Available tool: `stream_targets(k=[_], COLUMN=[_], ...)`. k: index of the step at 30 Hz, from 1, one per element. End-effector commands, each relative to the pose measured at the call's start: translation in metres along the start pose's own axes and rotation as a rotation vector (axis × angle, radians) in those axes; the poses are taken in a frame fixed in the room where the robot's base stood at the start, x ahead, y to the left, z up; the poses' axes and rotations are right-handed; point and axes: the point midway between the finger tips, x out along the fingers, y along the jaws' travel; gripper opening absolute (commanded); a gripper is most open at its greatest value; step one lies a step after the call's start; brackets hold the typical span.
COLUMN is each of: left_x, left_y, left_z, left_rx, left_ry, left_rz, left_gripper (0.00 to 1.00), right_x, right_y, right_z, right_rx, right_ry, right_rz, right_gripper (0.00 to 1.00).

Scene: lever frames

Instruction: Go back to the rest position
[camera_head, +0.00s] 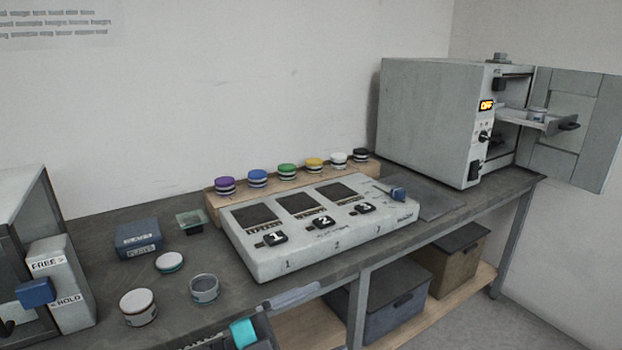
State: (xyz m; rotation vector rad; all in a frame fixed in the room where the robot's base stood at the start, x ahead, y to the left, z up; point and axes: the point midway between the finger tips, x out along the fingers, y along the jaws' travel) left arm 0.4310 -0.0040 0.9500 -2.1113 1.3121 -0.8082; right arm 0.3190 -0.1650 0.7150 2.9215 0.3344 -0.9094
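The workbench (130,240) runs from the lower left to the upper right. On it stands a pale console (285,264) with three dark panels and switches marked 1, 2 and 3. A blue-tipped lever (397,193) sits at the console's right end. At the far left is a box marked FREE and HOLD (60,284) with a blue lever knob (35,292) near HOLD.
The grey oven (425,120) stands at the right, its door (575,125) open and a shelf (540,122) out with a small jar. A rack of coloured caps (370,167) lies behind the console. A blue box (138,237) and jars (138,307) stand left. Storage boxes (395,300) sit below.

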Motion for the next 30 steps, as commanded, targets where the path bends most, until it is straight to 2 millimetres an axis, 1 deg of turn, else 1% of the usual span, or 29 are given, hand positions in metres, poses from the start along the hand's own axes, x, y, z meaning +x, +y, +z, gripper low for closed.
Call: stream_targets(k=[1,2,4,5,7,8,9,11,12,15,16,18,21,24,30], left_x=[-0.01,-0.018,-0.041,-0.053,-0.084,-0.099,-0.12,-0.152,-0.172,-0.212,-0.221,-0.237,-0.249,-0.253,-0.253], left_y=[-0.005,-0.007,-0.01,-0.007,0.003,0.011,0.023,0.046,0.063,0.102,0.112,0.131,0.145,0.15,0.15], left_z=[0.005,0.012,0.029,0.037,0.057,0.065,0.075,0.086,0.09,0.093,0.093,0.09,0.088,0.087,0.087], left_rx=[-0.076,-0.113,-0.205,-0.247,-0.347,-0.392,-0.453,-0.542,-0.6,-0.722,-0.751,-0.805,-0.849,-0.862,-0.861], left_ry=[-0.057,-0.1,-0.214,-0.27,-0.415,-0.48,-0.57,-0.704,-0.788,-0.956,-0.995,-1.062,-1.114,-1.13,-1.129], left_rz=[-0.121,-0.187,-0.33,-0.384,-0.493,-0.531,-0.575,-0.622,-0.642,-0.662,-0.663,-0.66,-0.655,-0.652,-0.651], left_gripper=[0.89,0.89,0.89,0.89,0.89,0.89,0.89,0.89,0.89,0.89,0.89,0.89,0.89,0.89,0.89], right_x=[-0.003,-0.004,-0.005,-0.006,-0.008,-0.009,-0.01,-0.011,-0.012,-0.013,-0.013,-0.014,-0.015,-0.015,-0.015], right_y=[0.001,0.002,0.003,0.004,0.005,0.006,0.007,0.009,0.01,0.012,0.013,0.013,0.013,0.013,0.012], right_z=[-0.002,-0.003,-0.005,-0.007,-0.01,-0.011,-0.012,-0.012,-0.012,-0.011,-0.011,-0.012,-0.012,-0.011,-0.01], right_rx=[-0.001,-0.002,-0.004,-0.004,-0.006,-0.006,-0.007,-0.008,-0.009,-0.01,-0.011,-0.012,-0.013,-0.014,-0.014], right_ry=[-0.004,-0.004,-0.002,0.001,0.007,0.008,0.007,0.004,0.002,-0.001,-0.001,0.002,0.003,0.002,-0.001], right_rz=[0.003,0.004,0.007,0.009,0.012,0.014,0.016,0.02,0.022,0.027,0.028,0.028,0.028,0.028,0.027], right_gripper=[0.43,0.43,0.43,0.43,0.43,0.43,0.43,0.43,0.43,0.43,0.43,0.43,0.43,0.43,0.43])
